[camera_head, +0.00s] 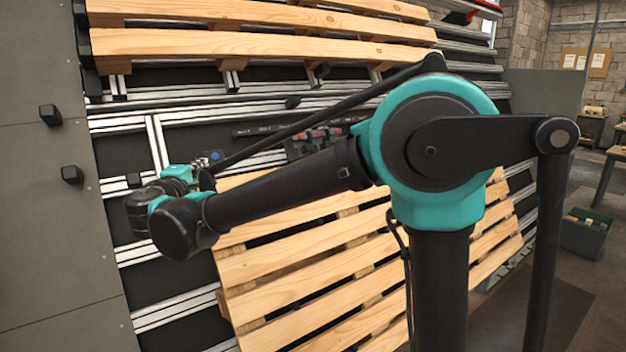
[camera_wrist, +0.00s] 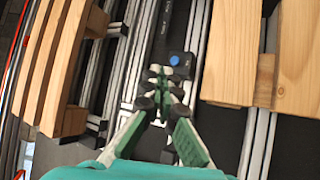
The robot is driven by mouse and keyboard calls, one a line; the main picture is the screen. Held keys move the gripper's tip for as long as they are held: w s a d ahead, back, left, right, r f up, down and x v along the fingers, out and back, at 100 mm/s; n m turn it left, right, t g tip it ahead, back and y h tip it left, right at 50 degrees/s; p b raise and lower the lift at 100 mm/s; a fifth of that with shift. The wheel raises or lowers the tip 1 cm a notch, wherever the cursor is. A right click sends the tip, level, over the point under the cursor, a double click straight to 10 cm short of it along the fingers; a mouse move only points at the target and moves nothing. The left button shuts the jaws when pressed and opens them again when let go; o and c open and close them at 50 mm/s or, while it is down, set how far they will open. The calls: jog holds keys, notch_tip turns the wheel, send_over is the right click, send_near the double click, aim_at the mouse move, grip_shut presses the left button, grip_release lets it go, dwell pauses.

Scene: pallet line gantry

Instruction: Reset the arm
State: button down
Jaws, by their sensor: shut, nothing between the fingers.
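My arm reaches from the right across to the left in the head view, bent at the large teal joint. My gripper (camera_head: 203,163) is at its far end, in front of the gantry's rails and partly hidden by my wrist. In the wrist view my gripper (camera_wrist: 164,82) has its fingers shut together with nothing between them. A small dark box with a blue button (camera_wrist: 174,60) lies just beyond the fingertips. The blue button also shows in the head view (camera_head: 215,155). I cannot tell whether the fingertips touch anything.
A wooden pallet (camera_head: 260,45) is at the top of the gantry and another (camera_head: 300,270) leans below, behind my arm. Metal rails (camera_head: 150,315) run between them. Grey panels (camera_head: 50,220) stand at left. A dark green crate (camera_head: 585,235) is on the floor at right.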

jog(key=w+d+f+m+g+h, duration=0.1)
jog(key=d+f+m+g, duration=0.2)
jog(key=d+f, duration=0.55)
jog(key=w+d+f+m+g+h, duration=0.2)
jog(key=d+f, duration=0.1)
jog(key=d, duration=1)
jog(key=w+d+f+m+g+h, duration=0.1)
jog(key=d+f+m+g, duration=0.2)
jog(key=d+f, duration=0.5)
jog(key=s+d+f+m+g+y, duration=0.4)
jog(key=s+d+f+m, duration=0.5)
jog(key=s+d+f, duration=0.9)
jog(key=s+g, duration=0.2)
jog(key=s, duration=0.1)
jog(key=shift+s+d+f+m+y, duration=0.15)
jog(key=shift+s+d+m+y, duration=0.15)
jog(key=shift+s+d, duration=0.05)
